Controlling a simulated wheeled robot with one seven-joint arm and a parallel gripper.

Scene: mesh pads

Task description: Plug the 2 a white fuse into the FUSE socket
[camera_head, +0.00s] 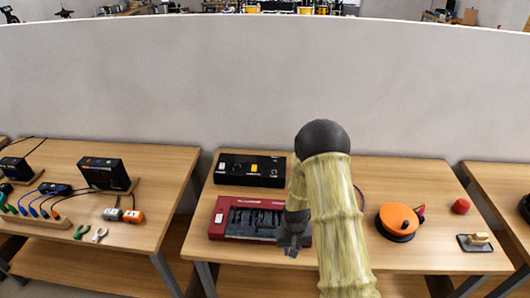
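My gripper (291,249) hangs over the front right part of a red box with a dark inset (216,224). It points down, and its fingers are too small and dark to show whether they are open or shut. A black panel box (272,178) stands behind the red box, with a small white part and a yellow part on its top. Its labels are too small to read, so I cannot tell which part is the FUSE socket. I cannot make out the 2 A white fuse. My arm hides the table to the right of both boxes.
An orange reel (396,220), a red knob-like object (461,206) and a flat tool with a wooden handle (475,241) lie at the table's right. A left table (140,158) holds black boxes and cables. A grey wall (130,85) stands behind.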

